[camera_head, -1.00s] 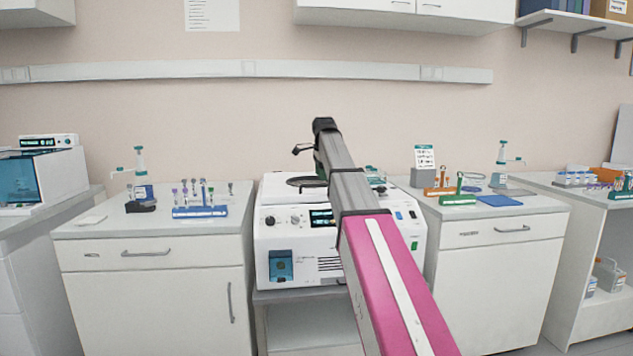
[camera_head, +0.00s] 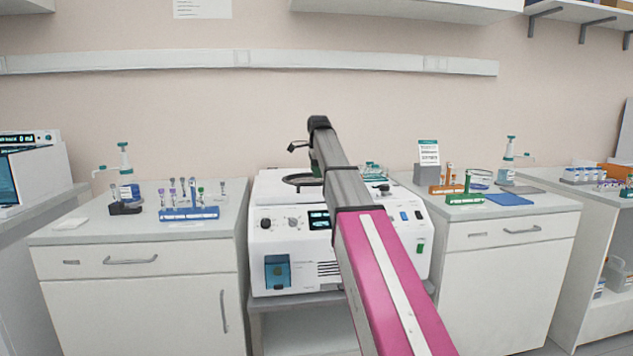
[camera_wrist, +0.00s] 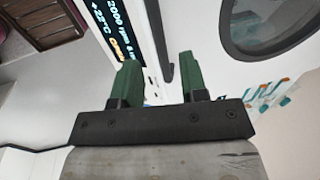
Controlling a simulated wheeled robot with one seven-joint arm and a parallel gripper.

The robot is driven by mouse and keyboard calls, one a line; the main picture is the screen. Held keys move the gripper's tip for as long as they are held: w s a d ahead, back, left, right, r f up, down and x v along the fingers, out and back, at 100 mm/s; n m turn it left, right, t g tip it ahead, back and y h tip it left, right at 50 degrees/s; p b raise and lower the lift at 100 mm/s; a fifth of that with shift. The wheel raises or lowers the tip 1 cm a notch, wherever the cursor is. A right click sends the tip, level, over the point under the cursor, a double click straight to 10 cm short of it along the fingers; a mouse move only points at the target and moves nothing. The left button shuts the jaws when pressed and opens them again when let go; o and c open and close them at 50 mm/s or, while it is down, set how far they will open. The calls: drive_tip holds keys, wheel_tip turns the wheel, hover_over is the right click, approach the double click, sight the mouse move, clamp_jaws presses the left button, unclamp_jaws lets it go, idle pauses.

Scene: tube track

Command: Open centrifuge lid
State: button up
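The centrifuge (camera_head: 283,250) is a white box with knobs and a lit display, standing between two benches. Its lid (camera_head: 264,187) looks closed on top, with a dark-rimmed round window (camera_head: 302,180), partly hidden by my arm. In the wrist view the window (camera_wrist: 268,25) is at the upper right and the display (camera_wrist: 116,28) at the upper left. A dark grey bar (camera_wrist: 158,40), perhaps the lid's handle, reaches down toward the gap between my fingers. My gripper (camera_wrist: 158,62) has two green fingers spread apart with nothing clamped. In the head view the arm mostly hides it.
The left bench (camera_head: 90,235) holds a blue tube rack (camera_head: 188,214) and a pump bottle (camera_head: 127,180). The right bench (camera_head: 545,212) holds orange and green racks (camera_head: 465,199) and a blue mat (camera_head: 509,199). A wall rail (camera_head: 150,61) runs behind.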

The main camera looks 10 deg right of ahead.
drive_tip(key=shift+w+f, duration=0.2)
drive_tip(key=shift+f, duration=0.85)
drive_tip(key=shift+w+f, duration=0.2)
drive_tip(key=shift+f, duration=0.85)
